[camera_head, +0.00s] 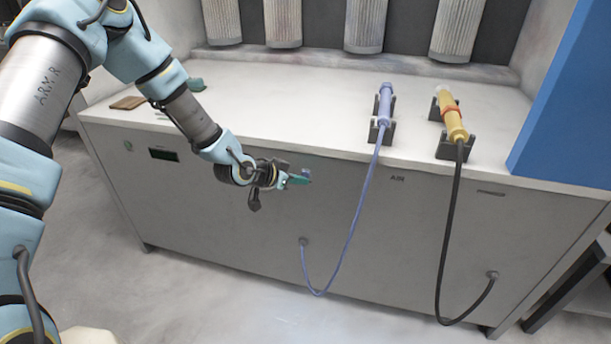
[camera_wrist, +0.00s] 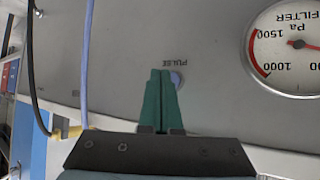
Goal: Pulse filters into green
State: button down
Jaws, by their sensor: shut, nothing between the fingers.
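My gripper (camera_head: 300,179) is at the front panel of the grey cabinet, its green fingers shut and empty. In the wrist view the shut fingertips (camera_wrist: 160,74) overlap the left edge of a round lavender button (camera_wrist: 178,79). The word PULSE shows upside down beside it. I cannot tell whether the fingers touch the button. A round filter gauge (camera_wrist: 279,83), cut off by the right edge, has a red band on its left. Several pleated filters (camera_head: 366,25) hang above the cabinet top in the head view.
A blue handheld tool (camera_head: 385,101) and a yellow one (camera_head: 450,115) rest in black holders on the worktop (camera_head: 290,95), their hoses looping down the front. A blue panel (camera_head: 575,110) stands right.

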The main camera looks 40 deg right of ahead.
jog(key=shift+s+a, duration=0.1)
jog(key=shift+s+a, duration=0.45)
jog(key=shift+a, duration=0.25)
jog(key=shift+s+a, duration=0.4)
jog(key=shift+a, duration=0.3)
jog(key=shift+s+a, duration=0.45)
jog(key=shift+a, duration=0.25)
jog(key=w+a+r+n+t+y+p, duration=0.15)
jog(key=w+a+r, duration=0.3)
jog(key=a, duration=0.45)
jog(key=w+a+r+n+t+y, duration=0.1)
jog(key=w+a+r+n+y, duration=0.3)
jog(key=a, duration=0.5)
jog(key=w+a+r+n+t+y+p, duration=0.1)
jog(key=w+a+r+n+y, duration=0.15)
jog(key=w+a, duration=0.45)
jog(key=s+a+r+n+g+y+p, duration=0.1)
jog(key=s+a+r+n, duration=0.3)
jog(key=a, duration=0.7)
jog(key=s+a+r+n+g+y+p, duration=0.1)
jog(key=s+a+r+n, duration=0.3)
jog(key=s+a+r, duration=0.3)
jog(key=a, duration=0.4)
jog(key=shift+r+y, duration=0.25)
jog(key=shift+y, duration=0.05)
jog(key=shift+d, duration=0.1)
